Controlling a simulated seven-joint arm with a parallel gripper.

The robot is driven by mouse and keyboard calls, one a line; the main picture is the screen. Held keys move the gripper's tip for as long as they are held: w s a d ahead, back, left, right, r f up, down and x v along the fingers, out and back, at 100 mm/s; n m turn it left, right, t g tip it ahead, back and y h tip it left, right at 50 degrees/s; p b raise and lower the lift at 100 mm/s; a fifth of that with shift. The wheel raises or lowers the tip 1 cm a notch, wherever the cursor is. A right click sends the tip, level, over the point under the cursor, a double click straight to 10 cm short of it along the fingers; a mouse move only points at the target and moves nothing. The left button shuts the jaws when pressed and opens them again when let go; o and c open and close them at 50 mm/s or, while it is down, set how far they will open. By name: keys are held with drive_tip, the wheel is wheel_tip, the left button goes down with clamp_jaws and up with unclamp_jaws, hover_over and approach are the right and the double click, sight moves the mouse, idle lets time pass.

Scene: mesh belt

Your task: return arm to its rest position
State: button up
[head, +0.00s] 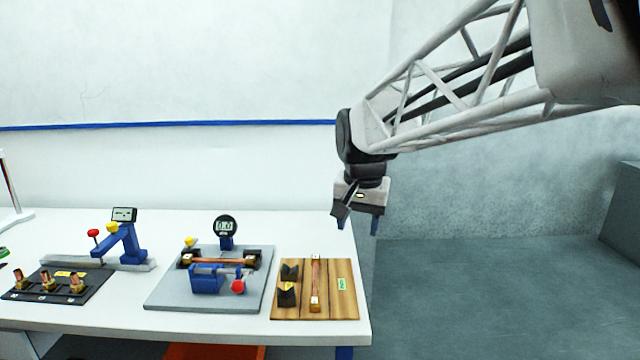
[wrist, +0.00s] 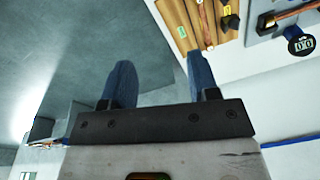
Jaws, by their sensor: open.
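My gripper (head: 358,222) hangs in the air near the right end of the white table, pointing down. In the wrist view its two blue fingers (wrist: 160,80) stand apart with nothing between them. The arm reaches in from the upper right of the head view. The board also shows at the top of the wrist view (wrist: 178,22).
A grey plate fixture (head: 170,293) with a round dial gauge (head: 226,226) and a copper piece stands left of the board. Further left are a blue fixture (head: 128,242) and a black tray (head: 90,290) with several copper fittings. Floor right of the table (head: 480,290) is clear.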

drive_tip(key=s+d+f+n, duration=0.1)
drive_tip(key=s+d+f, duration=0.2)
drive_tip(key=s, duration=0.5)
drive_tip(key=s+d+f+n, duration=0.1)
drive_tip(key=s+d+f, duration=0.3)
drive_tip(key=s, duration=0.5)
drive_tip(key=s+d+f+n, duration=0.1)
drive_tip(key=s+d+f, duration=0.2)
drive_tip(key=s, duration=0.6)
drive_tip(key=shift+s+d+f+t, duration=0.15)
drive_tip(key=shift+d+f+t, duration=0.25)
drive_tip(key=shift+d, duration=0.15)
